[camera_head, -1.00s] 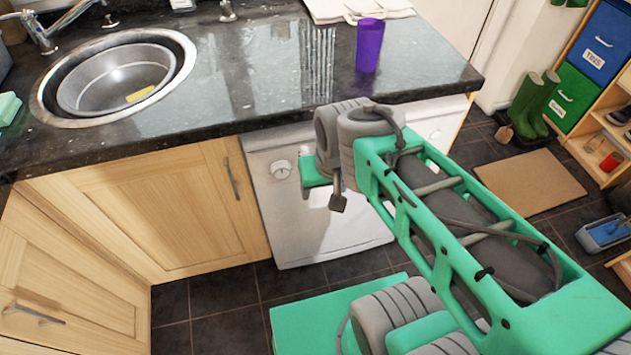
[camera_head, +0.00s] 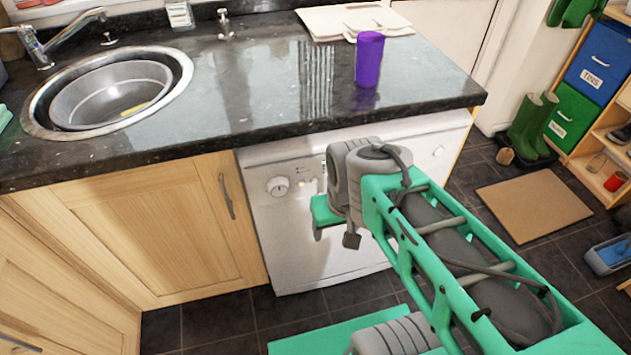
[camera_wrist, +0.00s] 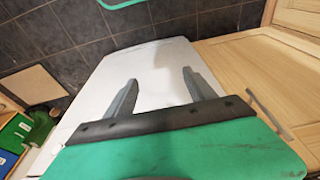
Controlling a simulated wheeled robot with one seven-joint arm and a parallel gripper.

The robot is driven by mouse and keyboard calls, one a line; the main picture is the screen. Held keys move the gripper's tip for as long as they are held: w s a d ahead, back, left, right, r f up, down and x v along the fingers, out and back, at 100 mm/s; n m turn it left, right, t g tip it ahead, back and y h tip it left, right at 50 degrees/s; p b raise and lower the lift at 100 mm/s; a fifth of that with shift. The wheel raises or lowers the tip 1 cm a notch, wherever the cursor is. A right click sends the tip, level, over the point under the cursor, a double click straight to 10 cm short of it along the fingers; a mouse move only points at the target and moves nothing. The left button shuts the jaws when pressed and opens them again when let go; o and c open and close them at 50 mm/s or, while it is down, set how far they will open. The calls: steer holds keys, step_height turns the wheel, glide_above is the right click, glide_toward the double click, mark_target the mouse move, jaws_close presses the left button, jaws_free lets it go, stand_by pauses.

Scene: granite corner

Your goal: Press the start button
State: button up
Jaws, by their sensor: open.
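The white dishwasher (camera_head: 300,245) stands under the worktop, its door shut. Its control strip carries a round dial (camera_head: 278,186) at the left, small marks right of it, and a small round button (camera_head: 438,152) near the right end. I cannot read which control is the start button; my arm covers the middle of the strip. My gripper (camera_wrist: 160,76) is open and empty in the wrist view, its two grey fingers apart against the white dishwasher front (camera_wrist: 155,62).
The dark granite worktop (camera_head: 250,95) overhangs the dishwasher. A purple cup (camera_head: 369,60) stands near its front edge, with pale boards (camera_head: 335,22) behind. A round sink (camera_head: 110,90) is at left. Wooden cupboards (camera_head: 150,230) adjoin the dishwasher. Green boots (camera_head: 530,125) stand at right.

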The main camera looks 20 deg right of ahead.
stand_by(0.4)
jaws_close()
stand_by(0.5)
stand_by(1.0)
